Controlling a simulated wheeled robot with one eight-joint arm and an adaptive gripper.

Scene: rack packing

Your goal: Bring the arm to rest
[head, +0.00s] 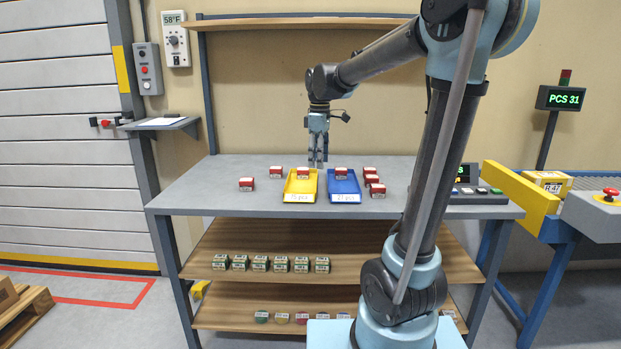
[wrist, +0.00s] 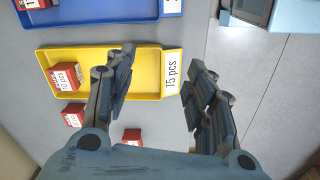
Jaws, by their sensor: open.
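The yellow tray (head: 300,188) holds one red-and-white box (head: 303,173); the tray also shows in the wrist view (wrist: 145,62), with a label reading 15 pcs. The blue tray (head: 344,188) stands to its right with a red-and-white box (head: 341,172) in it.
Loose red boxes (head: 247,184) lie on the bench (head: 215,180) on both sides of the trays. A shelf board (head: 300,23) runs above. Green-brown boxes (head: 261,263) stand on the lower shelf. A console (head: 478,192) and a conveyor (head: 590,215) are at the right.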

